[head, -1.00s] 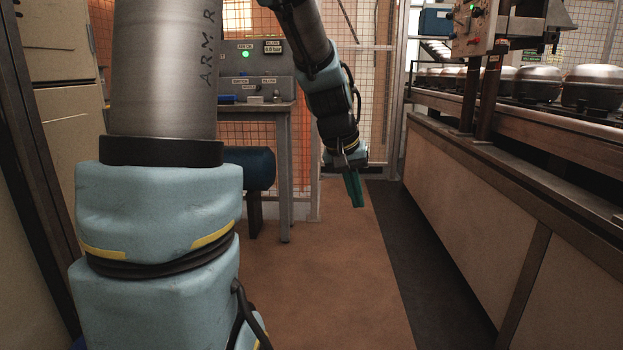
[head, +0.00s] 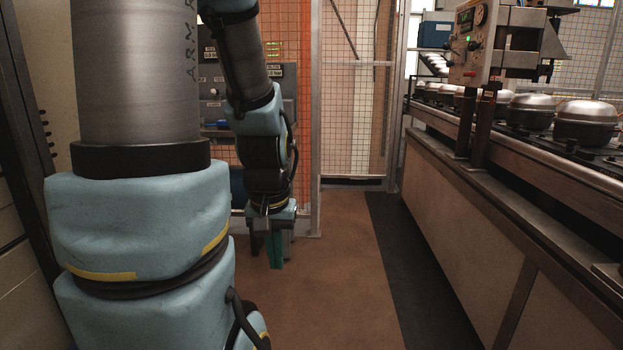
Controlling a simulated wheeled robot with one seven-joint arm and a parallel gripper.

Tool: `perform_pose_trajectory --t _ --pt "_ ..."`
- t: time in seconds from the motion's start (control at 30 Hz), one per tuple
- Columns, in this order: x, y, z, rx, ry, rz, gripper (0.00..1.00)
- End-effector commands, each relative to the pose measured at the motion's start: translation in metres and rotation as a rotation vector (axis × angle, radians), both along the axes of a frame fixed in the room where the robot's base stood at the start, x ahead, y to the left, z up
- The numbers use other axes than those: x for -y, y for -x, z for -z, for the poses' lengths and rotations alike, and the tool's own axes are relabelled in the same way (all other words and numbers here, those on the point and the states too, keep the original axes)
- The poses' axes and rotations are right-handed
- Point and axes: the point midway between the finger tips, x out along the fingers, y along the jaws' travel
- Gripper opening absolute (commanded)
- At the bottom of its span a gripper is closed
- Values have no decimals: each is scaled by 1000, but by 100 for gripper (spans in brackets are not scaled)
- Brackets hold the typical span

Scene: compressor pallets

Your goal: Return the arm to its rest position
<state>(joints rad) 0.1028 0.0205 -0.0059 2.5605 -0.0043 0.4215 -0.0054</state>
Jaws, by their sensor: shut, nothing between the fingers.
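My arm fills the left side of the head view, its large grey link marked with letters and its light blue joint covers close to the camera. The forearm hangs down in the middle left, in front of the grey control panel. My gripper (head: 275,262) points down at its end, with green fingers above the brown floor. The fingers are shut and hold nothing. My gripper is apart from everything around it.
A conveyor (head: 480,165) with several metal compressor shells (head: 585,122) runs along the right. A control box (head: 474,42) stands over it. The grey panel (head: 283,90) and a mesh fence (head: 350,105) are behind my arm. The floor (head: 335,270) in the middle is clear.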

Motion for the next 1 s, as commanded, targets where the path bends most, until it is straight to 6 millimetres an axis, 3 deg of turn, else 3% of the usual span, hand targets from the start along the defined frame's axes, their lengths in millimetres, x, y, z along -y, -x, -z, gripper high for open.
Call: perform_pose_trajectory --t 0.03,0.3,0.5,0.7,1.0 --pt "0 0 -35 0 0 0 0" --pt "0 0 -120 0 0 0 0" --pt "0 0 -168 0 0 0 0" --pt "0 0 -185 0 0 0 0" --pt "0 0 -184 0 0 0 0"
